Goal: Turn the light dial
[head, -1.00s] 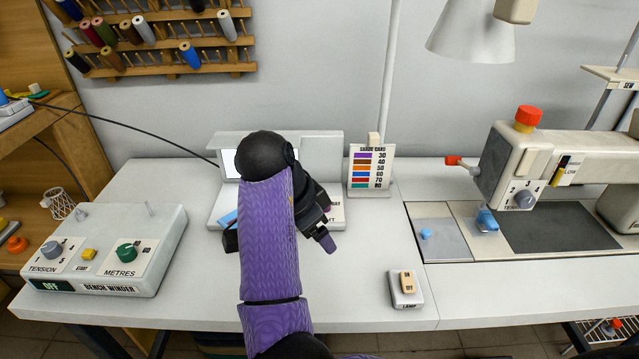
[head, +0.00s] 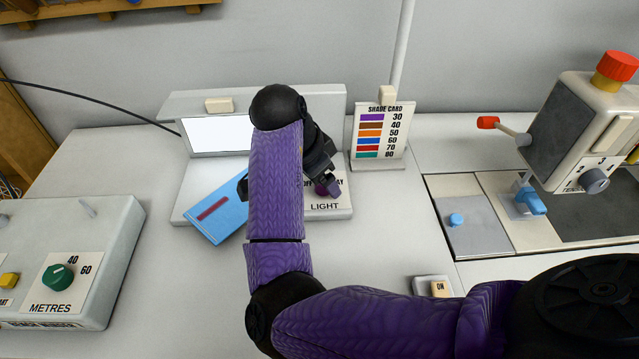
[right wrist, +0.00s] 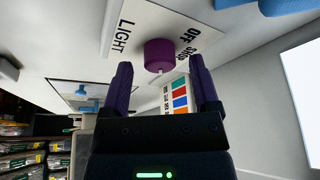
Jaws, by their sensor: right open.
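The light dial (right wrist: 160,54) is a purple knob on a white label reading LIGHT, with OFF and SHOP marks, in the right wrist view. It is on the white light box (head: 180,207), whose back panel (head: 215,134) glows white in the head view. My right gripper (right wrist: 158,72) is open, its purple fingers either side of the dial's line, with the dial just beyond the tips. I cannot tell whether they touch. In the head view my right gripper (head: 328,187) is over the LIGHT label and partly hides the dial. My left gripper is not in view.
A blue piece with a red strip (head: 213,208) lies aslant on the light box. A shade card (head: 381,132) stands just right. A lamp switch (head: 436,287) is nearer the front, a sewing machine (head: 570,130) at right, and a bench winder (head: 95,250) at left.

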